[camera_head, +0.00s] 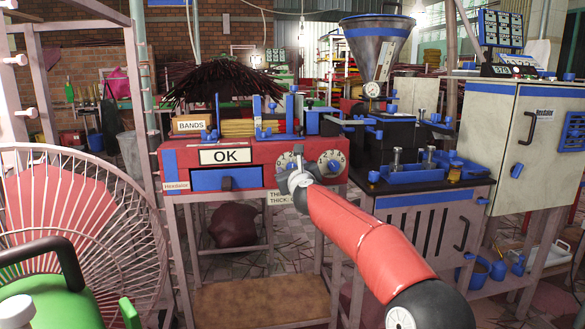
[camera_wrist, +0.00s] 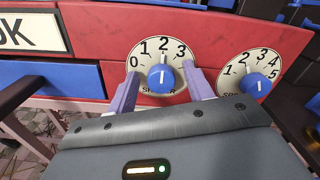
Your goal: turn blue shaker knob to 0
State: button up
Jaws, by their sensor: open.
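The shaker dial (camera_wrist: 140,62) is a cream disc marked 0 to 3 on a red panel. Its label is partly hidden, with only its end letters showing. The blue shaker knob (camera_wrist: 160,82) sits at its centre, its white pointer line upright, toward about 2. My gripper (camera_wrist: 162,72) is open, with one finger on each side of the knob. Gaps show between knob and fingers; I cannot tell how deep the tips reach. In the head view my gripper (camera_head: 297,180) is in front of the left dial (camera_head: 288,161) and hides part of it.
A second dial (camera_wrist: 235,70) with a blue knob (camera_wrist: 257,86) is close to the right finger. A blue drawer (camera_head: 226,178) lies below the OK sign (camera_head: 226,156). A dark machine with a funnel (camera_head: 376,45) stands to the right. A wire fan guard (camera_head: 90,220) is at left.

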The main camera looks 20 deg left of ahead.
jog(key=c, duration=1)
jog(key=shift+o, duration=0.2)
jog(key=shift+s+a+f+n+p, duration=0.15)
jog(key=shift+n+p, duration=0.55)
jog(key=shift+n, duration=2.85)
jog(key=shift+a+f+n+p, duration=0.1)
jog(key=shift+n+p, duration=0.6)
jog(key=shift+n, duration=2.85)
jog(key=o, duration=1)
jog(key=shift+c, duration=0.2)
